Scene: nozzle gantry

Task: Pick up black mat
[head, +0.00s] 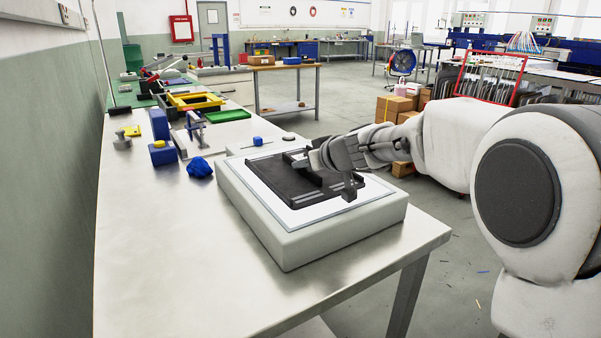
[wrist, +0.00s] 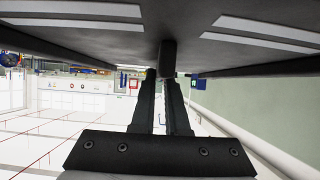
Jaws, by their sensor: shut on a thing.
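The black mat (head: 276,180) is a dark flat piece with pale stripes. It is over the white top of a low grey box (head: 310,236) on the metal table, and I cannot tell whether it is lifted off that surface. My gripper (wrist: 166,74) comes in from the right in the head view, over the mat's right part. In the wrist view the mat (wrist: 70,30) fills the top of the picture, and my fingers are shut on a narrow dark raised part at its middle. The exact contact is partly hidden.
A blue lump (head: 199,167) and a small blue cube-like piece (head: 257,141) lie near the box. Blue and grey fixtures and a yellow tray (head: 195,101) stand farther back. The table's front left is clear. A wall runs along the left.

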